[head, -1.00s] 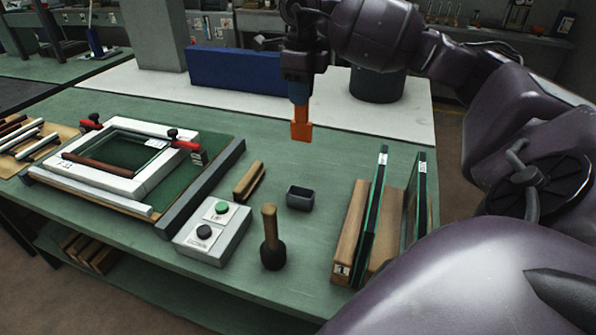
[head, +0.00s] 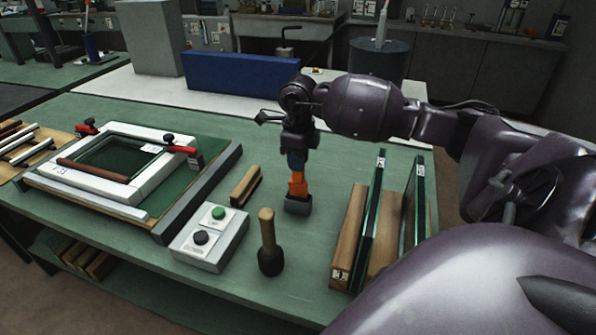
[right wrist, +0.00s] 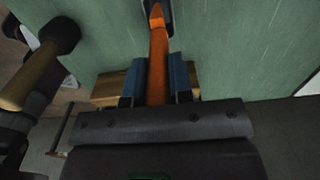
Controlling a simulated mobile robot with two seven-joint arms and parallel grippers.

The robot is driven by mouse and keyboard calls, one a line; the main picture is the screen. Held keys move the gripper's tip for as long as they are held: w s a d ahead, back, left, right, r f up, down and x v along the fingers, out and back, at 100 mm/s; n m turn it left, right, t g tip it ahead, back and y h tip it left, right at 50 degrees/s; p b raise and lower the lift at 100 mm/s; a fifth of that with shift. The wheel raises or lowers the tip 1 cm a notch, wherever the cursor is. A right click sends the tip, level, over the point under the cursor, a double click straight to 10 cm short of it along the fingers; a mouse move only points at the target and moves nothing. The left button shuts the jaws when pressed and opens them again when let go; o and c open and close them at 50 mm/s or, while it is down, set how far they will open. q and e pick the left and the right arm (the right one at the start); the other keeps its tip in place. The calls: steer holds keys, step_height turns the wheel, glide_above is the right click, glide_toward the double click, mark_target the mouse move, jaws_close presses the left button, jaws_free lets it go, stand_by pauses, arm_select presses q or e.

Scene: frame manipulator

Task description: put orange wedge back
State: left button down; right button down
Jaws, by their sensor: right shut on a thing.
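The orange wedge (head: 297,186) is in my right gripper (head: 296,163), which is shut on it and points down over the table. The wedge's lower end meets the small dark open box (head: 297,205) on the green table; it appears to be at or inside the box's opening. In the right wrist view, the wedge (right wrist: 157,60) runs between the blue fingertips (right wrist: 158,82) of my right gripper, its far tip against the dark box (right wrist: 167,12), partly out of frame. My left gripper is not in view.
A mallet (head: 268,245) stands left of the box, with a wooden block (head: 246,186) and a button box (head: 209,238) nearby. A rack with glass panes (head: 372,225) stands to the right. A clamped white frame (head: 150,172) lies at left.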

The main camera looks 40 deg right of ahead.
mark_target(298, 182)
steer(key=shift+f, duration=2.2)
steer(key=c, duration=1)
jaws_free()
steer(key=shift+f, duration=0.1)
step_height(298, 182, up, 12)
steer(key=shift+r, duration=0.15)
